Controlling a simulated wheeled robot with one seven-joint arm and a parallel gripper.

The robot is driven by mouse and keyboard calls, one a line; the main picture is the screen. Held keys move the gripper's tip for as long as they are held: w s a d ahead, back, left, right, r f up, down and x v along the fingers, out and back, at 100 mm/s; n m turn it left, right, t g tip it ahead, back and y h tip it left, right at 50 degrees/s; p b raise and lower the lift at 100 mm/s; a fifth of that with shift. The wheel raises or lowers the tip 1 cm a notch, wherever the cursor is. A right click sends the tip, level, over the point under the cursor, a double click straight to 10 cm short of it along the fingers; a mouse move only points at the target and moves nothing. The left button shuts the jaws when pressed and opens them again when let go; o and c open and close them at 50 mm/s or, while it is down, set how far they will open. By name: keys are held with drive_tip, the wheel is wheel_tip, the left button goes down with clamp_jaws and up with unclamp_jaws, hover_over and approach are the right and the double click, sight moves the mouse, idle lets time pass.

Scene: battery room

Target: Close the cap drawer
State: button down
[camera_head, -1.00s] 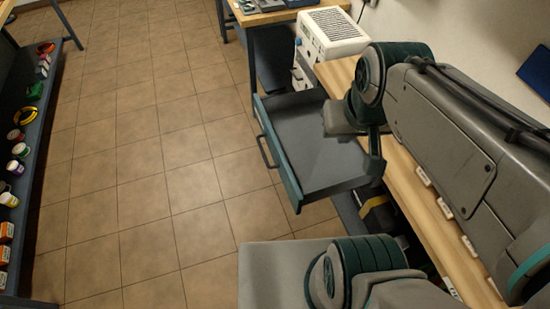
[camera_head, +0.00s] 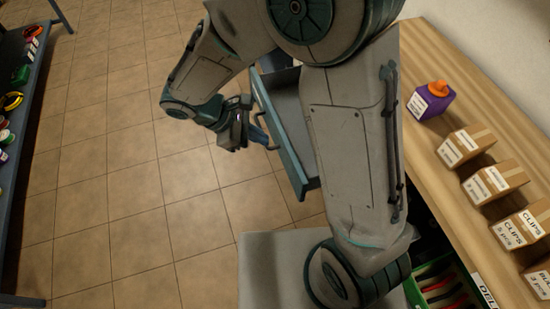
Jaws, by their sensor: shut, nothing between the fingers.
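The drawer (camera_head: 293,163) stands pulled out from under the wooden bench top. Its teal front and dark bar handle (camera_head: 271,146) face the open floor at left. My arm crosses in front of the drawer and hides much of its grey inside. My gripper (camera_head: 246,136) is on the floor side of the drawer front, close to the handle, with its jaws shut and empty. I cannot tell whether it touches the handle or the front.
On the wooden bench (camera_head: 431,137) stand a purple container with an orange top (camera_head: 431,101) and several labelled cardboard boxes (camera_head: 465,145). A green bin (camera_head: 437,284) sits below the bench edge. A shelf with small goods (camera_head: 22,130) is far left. Tiled floor between is clear.

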drive_tip(key=s+a+f+n+t+h+b, duration=0.1)
drive_tip(key=a+f+n+t+b, duration=0.1)
drive_tip(key=a+f+n, duration=0.45)
drive_tip(key=m+p, duration=0.1)
drive_tip(key=m, duration=0.1)
approach(285, 163)
drive_tip(key=s+x, duration=0.1)
drive_tip(key=x, duration=0.3)
drive_tip(key=shift+w+d+f, duration=0.4)
drive_tip(key=shift+w+d, duration=0.15)
drive_tip(key=shift+d, duration=0.15)
